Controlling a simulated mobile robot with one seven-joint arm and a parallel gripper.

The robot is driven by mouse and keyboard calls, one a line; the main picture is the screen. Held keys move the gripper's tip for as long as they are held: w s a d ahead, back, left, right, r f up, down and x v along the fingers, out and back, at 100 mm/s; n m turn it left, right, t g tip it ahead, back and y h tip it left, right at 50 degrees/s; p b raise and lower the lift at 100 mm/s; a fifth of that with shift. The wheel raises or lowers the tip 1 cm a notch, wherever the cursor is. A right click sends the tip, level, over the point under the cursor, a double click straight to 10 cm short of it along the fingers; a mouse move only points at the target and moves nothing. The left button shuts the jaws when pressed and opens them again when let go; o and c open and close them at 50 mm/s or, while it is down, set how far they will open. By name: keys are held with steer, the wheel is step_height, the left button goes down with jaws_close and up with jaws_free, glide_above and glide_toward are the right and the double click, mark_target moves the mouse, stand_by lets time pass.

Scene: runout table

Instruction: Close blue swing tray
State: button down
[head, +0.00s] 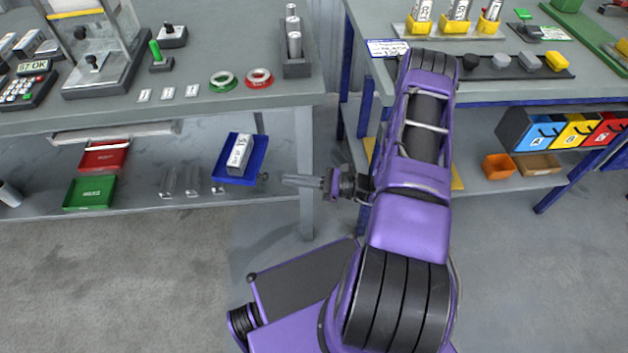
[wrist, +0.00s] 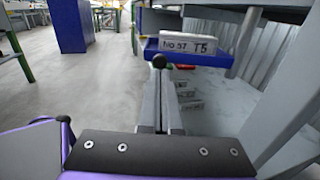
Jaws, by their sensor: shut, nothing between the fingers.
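The blue swing tray (head: 251,177) sticks out at an angle under the left workbench. A pale labelled block (head: 239,152) lies in it. In the wrist view the tray (wrist: 224,60) is ahead of the fingers, with the block (wrist: 189,43) reading "No 57 T5". A small dark knob (wrist: 159,62) shows just beyond the fingertips, at the tray's near left corner. My gripper (head: 286,180) is shut and empty, to the right of the tray and pointing left at it. In the wrist view my gripper (wrist: 161,80) lines up with the knob; I cannot tell whether they touch.
A red tray (head: 104,156) and a green tray (head: 90,192) are further left on the lower shelf (head: 140,206). The bench leg (head: 305,170) stands close to my gripper. Open floor (head: 150,270) lies in front of the bench.

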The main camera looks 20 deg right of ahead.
mark_target(268, 177)
steer(key=shift+x, duration=1.85)
steer(key=shift+a, duration=0.15)
